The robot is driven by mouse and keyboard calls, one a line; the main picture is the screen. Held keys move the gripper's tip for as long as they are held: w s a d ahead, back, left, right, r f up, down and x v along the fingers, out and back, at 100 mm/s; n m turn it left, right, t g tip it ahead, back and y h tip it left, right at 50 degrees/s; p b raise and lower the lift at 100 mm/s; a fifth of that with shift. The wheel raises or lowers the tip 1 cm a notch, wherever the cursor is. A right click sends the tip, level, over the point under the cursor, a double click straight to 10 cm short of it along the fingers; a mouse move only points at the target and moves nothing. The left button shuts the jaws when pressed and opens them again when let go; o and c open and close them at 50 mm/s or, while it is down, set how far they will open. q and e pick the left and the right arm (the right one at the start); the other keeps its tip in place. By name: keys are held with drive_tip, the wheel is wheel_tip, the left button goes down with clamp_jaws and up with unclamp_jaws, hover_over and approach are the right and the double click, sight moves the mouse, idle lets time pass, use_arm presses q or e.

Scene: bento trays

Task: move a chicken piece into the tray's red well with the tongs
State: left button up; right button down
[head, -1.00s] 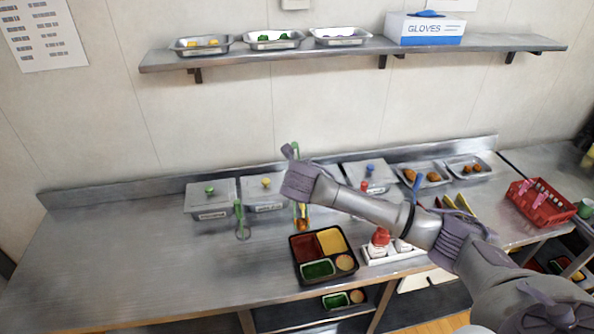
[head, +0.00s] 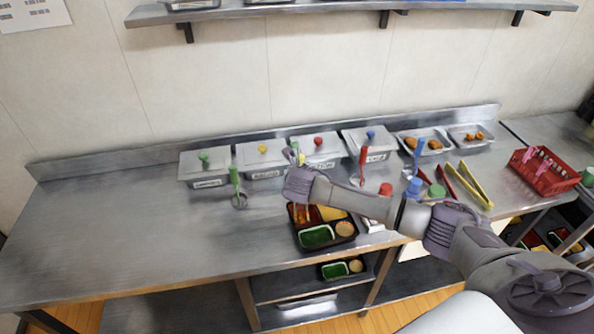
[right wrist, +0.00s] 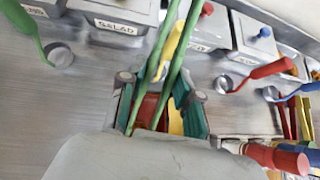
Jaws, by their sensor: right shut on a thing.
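The black tray (head: 327,247) sits near the counter's front edge. Its red well (head: 313,216) is at the back left, partly hidden by my right gripper (head: 297,186), and also shows in the right wrist view (right wrist: 149,108). My right gripper is shut on the green tongs (right wrist: 173,67), whose two arms run between the fingers; it is above the tray's back left. Orange strips (head: 299,213) show below the gripper at the red well; I cannot tell whether they are tongs tips or a held chicken piece. Brown chicken pieces (head: 410,143) lie in a back-right pan. My left gripper is out of view.
Lidded containers (head: 205,168) line the back. A green-handled ladle (head: 235,187) lies left of the tray. The left counter is clear.

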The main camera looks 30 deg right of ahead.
drive_tip(key=shift+a+r, duration=0.1)
idle(0.3)
drive_tip(key=shift+a+p, duration=0.1)
drive_tip(key=shift+p, duration=0.4)
drive_tip(key=shift+f, duration=0.25)
drive_tip(key=shift+f+b, duration=0.7)
drive_tip(key=shift+f, duration=0.45)
drive_tip(key=c, duration=1.2)
unclamp_jaws()
